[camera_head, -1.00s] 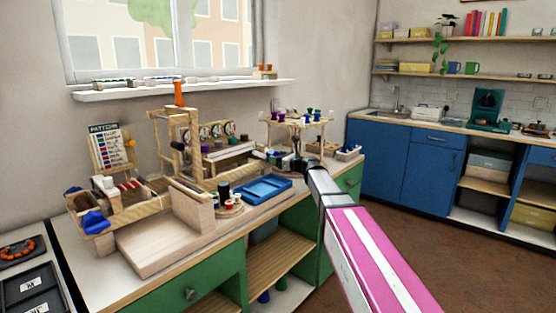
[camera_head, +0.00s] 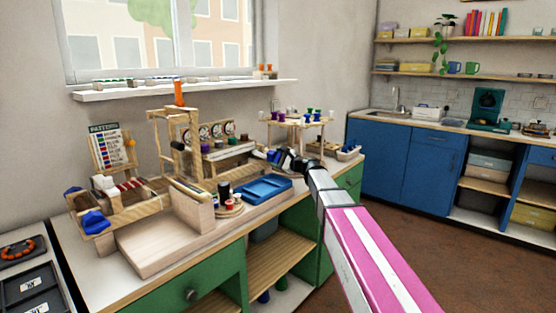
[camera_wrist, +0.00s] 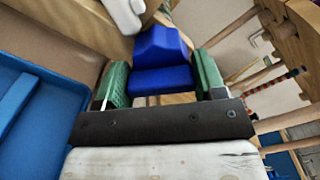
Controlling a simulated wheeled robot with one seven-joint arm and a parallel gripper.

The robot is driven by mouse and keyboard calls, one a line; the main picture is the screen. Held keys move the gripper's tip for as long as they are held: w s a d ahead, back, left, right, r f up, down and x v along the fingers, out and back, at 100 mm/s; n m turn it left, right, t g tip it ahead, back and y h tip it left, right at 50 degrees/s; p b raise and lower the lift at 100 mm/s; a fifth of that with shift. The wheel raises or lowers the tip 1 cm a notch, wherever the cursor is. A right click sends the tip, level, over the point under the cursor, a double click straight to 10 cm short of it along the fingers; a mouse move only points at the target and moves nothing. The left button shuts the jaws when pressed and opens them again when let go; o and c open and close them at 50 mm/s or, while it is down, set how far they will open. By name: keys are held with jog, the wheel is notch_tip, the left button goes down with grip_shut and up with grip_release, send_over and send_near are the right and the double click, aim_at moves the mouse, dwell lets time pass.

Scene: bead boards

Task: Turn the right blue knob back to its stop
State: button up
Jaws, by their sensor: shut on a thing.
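In the wrist view a blue knob (camera_wrist: 158,45) with a ridged, stepped face sits between the green pads of my gripper (camera_wrist: 162,80). The gripper is shut on it, one pad on each side. In the head view my gripper (camera_head: 268,154) is small, behind and above the blue tray, and its hold there is too small to make out. Two other blue pieces, a front one (camera_head: 95,222) and a rear one (camera_head: 72,190), show at the left end of the wooden loom (camera_head: 197,212).
The blue tray (camera_head: 264,188) lies below my gripper and shows at the left of the wrist view. Spools (camera_head: 230,206) stand beside it. A wooden rack with dials (camera_head: 215,135) and a tiered bead stand (camera_head: 300,122) stand close behind. Wooden dowels cross the wrist view's right.

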jog(key=n, duration=0.4)
jog(key=shift+s+n, duration=0.1)
jog(key=shift+n, duration=0.2)
jog(key=shift+f+n, duration=0.1)
jog(key=shift+n, duration=1.4)
jog(key=o, duration=0.9)
jog(key=shift+d, duration=0.1)
jog(key=v, duration=1)
jog(key=shift+s+d, duration=0.25)
